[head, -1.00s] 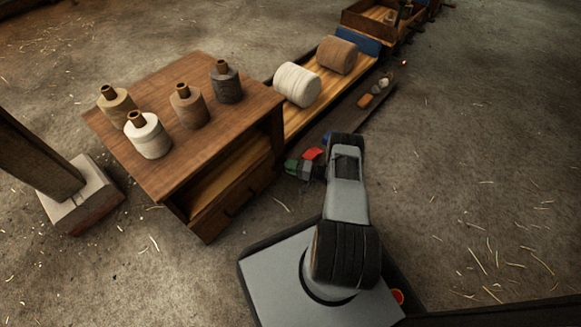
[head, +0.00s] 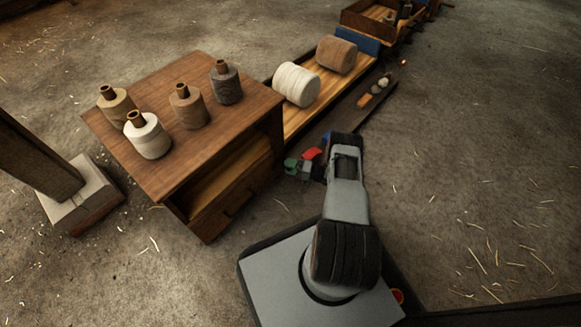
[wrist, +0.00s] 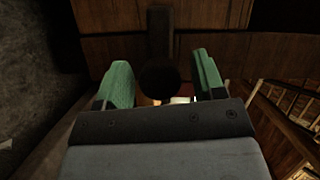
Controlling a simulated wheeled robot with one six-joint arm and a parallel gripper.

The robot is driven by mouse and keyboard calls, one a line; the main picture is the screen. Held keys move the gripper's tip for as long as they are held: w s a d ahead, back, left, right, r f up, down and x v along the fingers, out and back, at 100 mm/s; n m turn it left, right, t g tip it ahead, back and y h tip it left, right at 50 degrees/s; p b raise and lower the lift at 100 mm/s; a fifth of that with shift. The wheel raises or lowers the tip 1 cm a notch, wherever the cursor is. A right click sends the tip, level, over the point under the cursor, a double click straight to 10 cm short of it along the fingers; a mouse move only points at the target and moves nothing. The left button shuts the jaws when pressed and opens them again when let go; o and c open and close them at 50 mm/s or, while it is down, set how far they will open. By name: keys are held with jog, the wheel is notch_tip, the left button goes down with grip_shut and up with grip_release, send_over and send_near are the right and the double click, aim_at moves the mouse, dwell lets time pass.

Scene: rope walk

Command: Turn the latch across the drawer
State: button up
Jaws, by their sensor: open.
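A wooden cabinet (head: 160,110) has a drawer (head: 228,203) low in its front, seen at a steep angle in the head view. In the wrist view a dark upright bar, which looks like the latch (wrist: 160,35), lies against brown wood and ends in a dark rounded part. My gripper (wrist: 162,84) has its two green fingertips apart, one on each side of that dark end. I cannot tell whether they touch it. In the head view my gripper (head: 303,166) is beside the cabinet's right front, partly hidden by my arm. The latch cannot be made out there.
Several yarn cones (head: 148,135) stand on the cabinet top. A long wooden tray with a white spool (head: 296,84) and a brown spool (head: 337,55) extends behind it. A post on a stone block (head: 80,197) stands at the left. The floor at the right is clear.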

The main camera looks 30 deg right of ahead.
jog(key=p+v, duration=0.2)
jog(key=v, duration=1.1)
jog(key=shift+s+d, duration=0.25)
jog(key=shift+d, duration=0.05)
